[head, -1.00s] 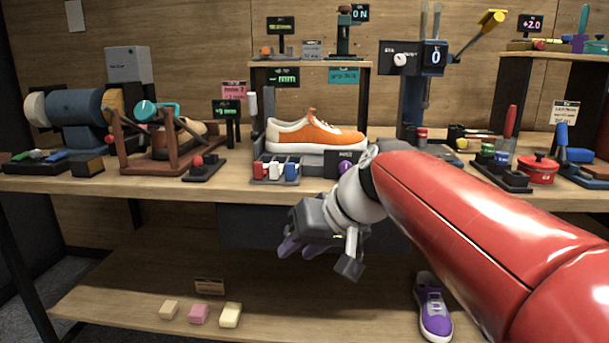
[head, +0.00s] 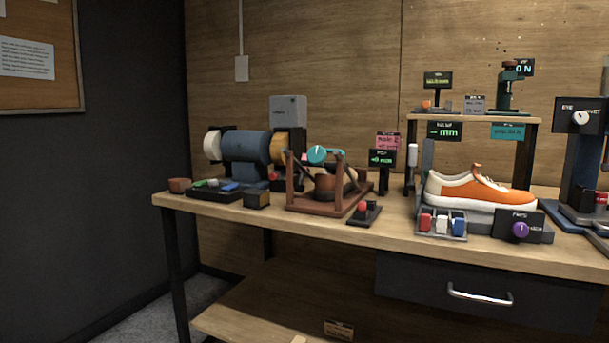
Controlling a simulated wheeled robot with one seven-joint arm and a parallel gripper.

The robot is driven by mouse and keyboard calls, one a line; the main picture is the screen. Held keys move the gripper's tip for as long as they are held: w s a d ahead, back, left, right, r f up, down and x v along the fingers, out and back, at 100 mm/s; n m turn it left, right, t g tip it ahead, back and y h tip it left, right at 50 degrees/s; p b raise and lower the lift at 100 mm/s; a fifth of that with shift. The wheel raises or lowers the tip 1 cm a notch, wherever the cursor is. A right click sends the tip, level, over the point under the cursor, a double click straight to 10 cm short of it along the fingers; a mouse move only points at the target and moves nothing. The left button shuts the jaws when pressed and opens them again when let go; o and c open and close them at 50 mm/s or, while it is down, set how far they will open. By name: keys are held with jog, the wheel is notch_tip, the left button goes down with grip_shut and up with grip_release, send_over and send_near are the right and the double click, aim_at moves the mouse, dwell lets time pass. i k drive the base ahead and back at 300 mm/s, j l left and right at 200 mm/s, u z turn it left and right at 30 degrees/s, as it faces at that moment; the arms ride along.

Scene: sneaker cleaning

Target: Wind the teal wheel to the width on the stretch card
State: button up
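The teal wheel (head: 318,155) is on top of a reddish-brown wooden stretching frame (head: 327,209) on the bench, left of the sneaker. A dark brown form, partly hidden by the frame's posts, sits inside the frame. A pink card (head: 387,141) stands just right of the frame; its writing is too small to read. Below it a small black display (head: 382,158) shows green characters, seemingly a mm reading. My gripper is not in the head view now, so its state does not show.
A red-button box (head: 363,213) stands in front of the frame. A grinder with a blue drum (head: 246,147) is to its left. An orange and cream sneaker (head: 480,190) sits on a grey stand at right. A drawer handle (head: 480,295) sticks out below the bench.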

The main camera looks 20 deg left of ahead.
aim_at(317, 155)
jog(key=k+j+u, duration=0.1)
jog(key=j+u, duration=0.15)
jog(key=j, duration=1)
